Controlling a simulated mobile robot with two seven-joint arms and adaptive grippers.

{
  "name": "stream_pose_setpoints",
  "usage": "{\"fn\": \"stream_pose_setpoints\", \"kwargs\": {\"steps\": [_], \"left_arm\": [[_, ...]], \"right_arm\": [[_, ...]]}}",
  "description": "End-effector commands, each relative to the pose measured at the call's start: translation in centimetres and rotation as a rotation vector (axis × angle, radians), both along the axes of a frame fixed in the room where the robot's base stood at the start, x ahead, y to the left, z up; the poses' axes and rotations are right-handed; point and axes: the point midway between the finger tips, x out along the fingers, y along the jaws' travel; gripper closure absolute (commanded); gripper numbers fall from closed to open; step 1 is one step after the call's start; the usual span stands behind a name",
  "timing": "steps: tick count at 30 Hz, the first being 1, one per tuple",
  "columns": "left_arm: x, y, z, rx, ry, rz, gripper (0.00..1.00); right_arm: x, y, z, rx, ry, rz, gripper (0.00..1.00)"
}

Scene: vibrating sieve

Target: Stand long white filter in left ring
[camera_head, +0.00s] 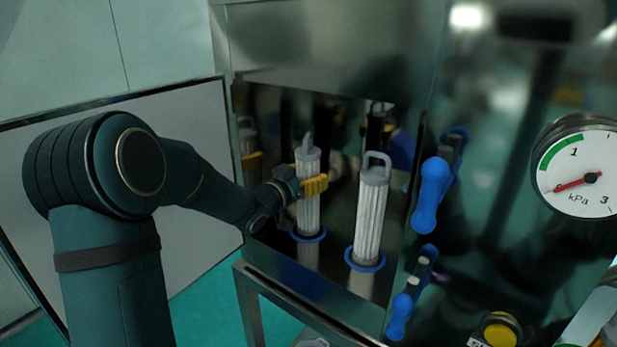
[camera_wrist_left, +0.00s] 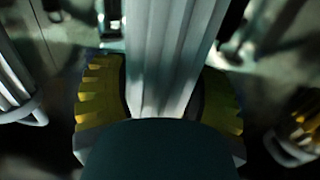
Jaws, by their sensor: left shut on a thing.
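My left gripper (camera_head: 314,186) is shut on a long white pleated filter (camera_head: 309,212) with a grey cap and handle, inside the steel cabinet. The filter is upright, its lower end at the left blue ring (camera_head: 308,236); I cannot tell if it is fully seated. In the left wrist view the yellow fingers (camera_wrist_left: 160,105) lie on both sides of the white filter (camera_wrist_left: 170,45). A second white filter (camera_head: 370,215) with a loop handle stands upright in the right blue ring (camera_head: 365,261). My right gripper is not in view.
The shiny cabinet wall (camera_head: 330,120) behind mirrors the filters and gripper. Blue handles (camera_head: 431,195) stand at the opening's right edge, with a pressure gauge (camera_head: 585,170) farther right. The cabinet floor's front edge is close below the rings.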

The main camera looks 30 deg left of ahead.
Motion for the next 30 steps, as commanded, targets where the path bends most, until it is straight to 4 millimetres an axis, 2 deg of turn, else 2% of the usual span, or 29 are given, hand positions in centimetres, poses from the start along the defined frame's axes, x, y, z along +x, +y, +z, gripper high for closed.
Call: {"fn": "stream_pose_setpoints", "kwargs": {"steps": [6,7,9,23,30], "left_arm": [[0.0,0.0,-0.4,0.0,-0.001,0.0,0.79],[0.0,0.0,-0.4,0.0,0.001,0.0,0.28],[0.0,0.0,-0.3,0.0,0.001,0.0,0.04],[-0.2,0.1,0.2,0.0,0.0,0.001,0.04],[-4.8,0.8,0.0,-0.001,0.0,0.004,0.04]], "right_arm": [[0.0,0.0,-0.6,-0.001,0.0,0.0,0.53],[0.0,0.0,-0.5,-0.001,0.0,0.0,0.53],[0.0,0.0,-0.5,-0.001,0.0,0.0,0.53],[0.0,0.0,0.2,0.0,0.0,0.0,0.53],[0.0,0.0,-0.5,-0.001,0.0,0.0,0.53]]}}
